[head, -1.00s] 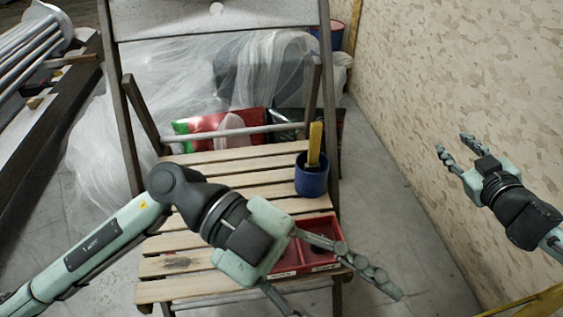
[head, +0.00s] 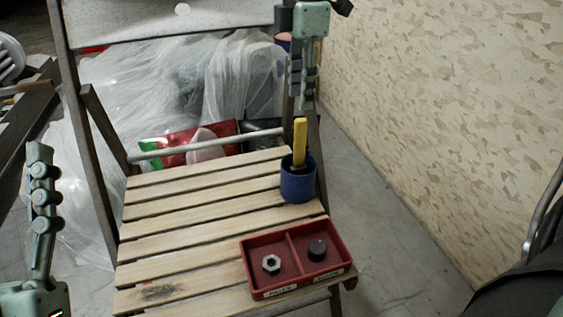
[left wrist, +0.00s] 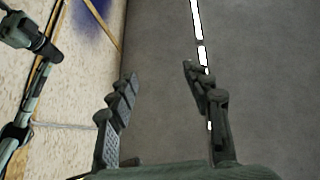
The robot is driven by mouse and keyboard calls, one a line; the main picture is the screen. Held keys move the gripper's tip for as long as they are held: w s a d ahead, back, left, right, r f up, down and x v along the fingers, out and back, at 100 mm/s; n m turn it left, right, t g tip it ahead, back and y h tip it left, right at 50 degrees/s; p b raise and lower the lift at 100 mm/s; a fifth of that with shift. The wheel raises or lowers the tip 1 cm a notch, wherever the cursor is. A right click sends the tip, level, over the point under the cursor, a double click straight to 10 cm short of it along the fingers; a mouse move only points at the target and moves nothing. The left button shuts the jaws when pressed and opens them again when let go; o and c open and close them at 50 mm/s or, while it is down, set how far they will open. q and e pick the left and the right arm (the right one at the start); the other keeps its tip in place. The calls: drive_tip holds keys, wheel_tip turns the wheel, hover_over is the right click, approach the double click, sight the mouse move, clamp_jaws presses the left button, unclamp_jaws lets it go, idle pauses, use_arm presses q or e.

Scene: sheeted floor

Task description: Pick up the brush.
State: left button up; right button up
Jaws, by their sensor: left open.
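The brush (head: 300,145) stands in a blue cup (head: 298,184) on the slatted wooden chair seat. Its yellow handle points up; its lower end is hidden in the cup. My right gripper (head: 303,104) points down from the top, with its fingertips appearing just above the handle's top. Its fingers are seen edge-on, so I cannot tell how far apart they are. My left gripper (head: 40,150) points up at the far left, away from the chair seat. In the left wrist view its two fingers (left wrist: 158,72) are apart with nothing between them.
A red two-part tray (head: 340,262) sits at the seat's front right, holding a nut (head: 271,264) and a dark round piece (head: 317,249). The chair back (head: 150,25) rises behind, with plastic sheeting beyond. A patterned wall (head: 450,110) stands right. The seat's left part is clear.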

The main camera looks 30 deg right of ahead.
sight(301, 119)
drive_tip(key=f, duration=0.7)
drive_tip(key=shift+s+f+b, duration=0.25)
drive_tip(key=shift+f+b, duration=0.05)
drive_tip(key=shift+b, duration=0.1)
drive_tip(key=shift+c, duration=0.6)
clamp_jaws()
